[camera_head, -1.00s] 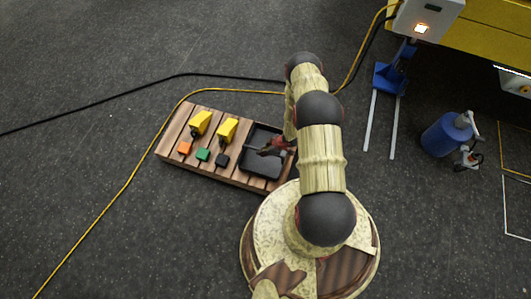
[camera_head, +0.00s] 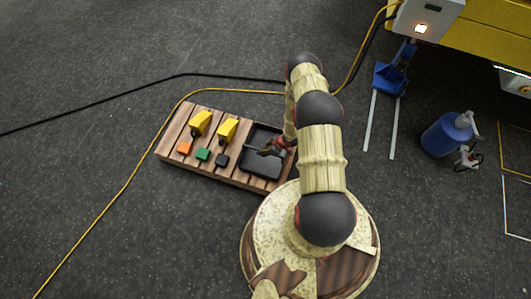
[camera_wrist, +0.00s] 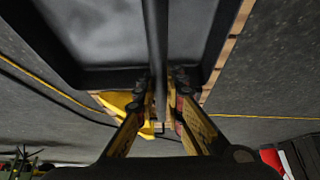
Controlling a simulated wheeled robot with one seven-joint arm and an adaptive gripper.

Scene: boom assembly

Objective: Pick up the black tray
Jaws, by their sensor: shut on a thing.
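The black tray (camera_head: 258,168) is a shallow rectangular tray at the right end of a wooden plank board in the head view. It looks still seated on the board. In the wrist view the tray (camera_wrist: 75,76) fills the top, and a thin black bar or wall of it runs down between my fingers. My gripper (camera_head: 268,150) reaches the tray from the right in the head view. In the wrist view my gripper (camera_wrist: 161,82) is shut on that thin part, one finger on each side. My arm hides the tray's right edge in the head view.
The wooden board (camera_head: 230,177) also holds two yellow tools (camera_head: 228,129) and small orange (camera_head: 185,148), green (camera_head: 203,154) and black (camera_head: 222,160) blocks, left of the tray. Yellow and black cables cross the floor. A blue cylinder (camera_head: 440,138) and a blue-and-grey stand (camera_head: 390,79) are at right.

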